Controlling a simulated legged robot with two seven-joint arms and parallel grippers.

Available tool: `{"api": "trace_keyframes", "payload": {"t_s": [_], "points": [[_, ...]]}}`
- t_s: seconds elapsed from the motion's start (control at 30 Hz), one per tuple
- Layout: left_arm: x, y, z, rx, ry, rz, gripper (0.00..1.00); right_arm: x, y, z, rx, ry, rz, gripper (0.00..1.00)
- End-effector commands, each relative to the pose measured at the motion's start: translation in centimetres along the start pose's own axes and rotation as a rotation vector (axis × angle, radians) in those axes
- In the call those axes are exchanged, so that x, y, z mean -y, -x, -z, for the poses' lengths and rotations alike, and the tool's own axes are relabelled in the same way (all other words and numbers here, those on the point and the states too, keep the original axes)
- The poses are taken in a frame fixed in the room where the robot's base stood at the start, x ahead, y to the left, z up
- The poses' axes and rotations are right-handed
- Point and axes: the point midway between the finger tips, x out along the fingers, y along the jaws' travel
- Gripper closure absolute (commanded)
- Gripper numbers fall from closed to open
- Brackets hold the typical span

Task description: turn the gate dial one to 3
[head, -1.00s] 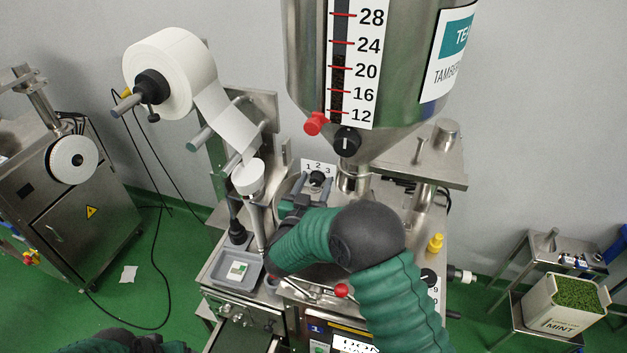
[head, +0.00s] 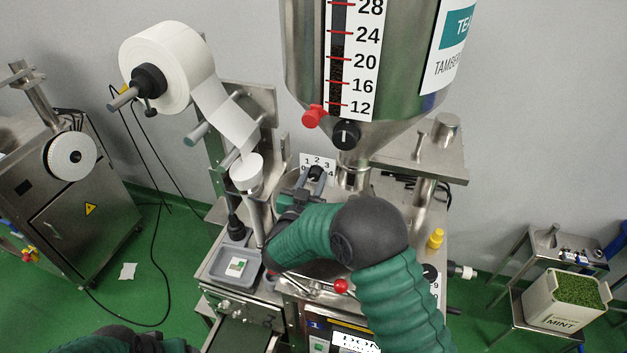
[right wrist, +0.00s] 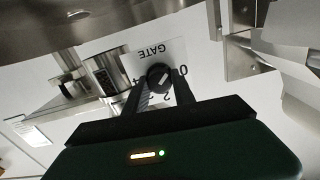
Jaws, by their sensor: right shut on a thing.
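The gate dial (right wrist: 159,77) is a small black knob on a white plate marked GATE (right wrist: 172,52) with numbers around it. In the right wrist view it sits between the fingertips of my right gripper (right wrist: 160,82), which is shut on it. The fingers hide part of the scale, so I cannot tell which number the dial marks. In the head view the dial (head: 316,173) shows below the hopper, with my right gripper (head: 312,187) reaching it from the front. My left arm shows at the bottom left; its gripper is out of view.
The steel hopper (head: 410,60) with a black knob (head: 346,134) and a red knob (head: 313,116) hangs just above. A paper roll (head: 168,68) and a white funnel cup (head: 246,172) stand to the left. A grey tray (head: 234,265) lies lower left.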

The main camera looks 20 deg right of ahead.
Motion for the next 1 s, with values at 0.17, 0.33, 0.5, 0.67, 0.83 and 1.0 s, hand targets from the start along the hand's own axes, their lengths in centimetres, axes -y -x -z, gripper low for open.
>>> {"api": "trace_keyframes", "payload": {"t_s": [0.17,0.33,0.5,0.67,0.83,1.0], "points": [[0.0,-2.5,-0.6,0.0,0.0,0.0,0.23,0.0,0.1,-0.6,-0.001,-0.104,0.002,1.0],[0.0,-5.1,-1.2,0.0,0.0,0.0,0.23,0.0,0.1,-0.8,-0.002,-0.249,0.003,1.0],[0.0,-7.8,-1.9,0.0,0.0,0.0,0.23,-0.1,0.1,-0.9,-0.001,-0.411,0.002,1.0],[0.0,-10.4,-2.5,0.0,0.0,0.0,0.23,-0.2,0.1,-1.0,0.0,-0.562,0.001,1.0],[0.0,-13.2,-3.1,0.0,0.0,0.0,0.23,-0.3,0.1,-1.1,0.0,-0.724,0.0,1.0],[0.0,-16.0,-3.8,0.0,0.0,0.0,0.23,-0.3,0.1,-1.2,0.002,-0.885,0.0,1.0]]}}
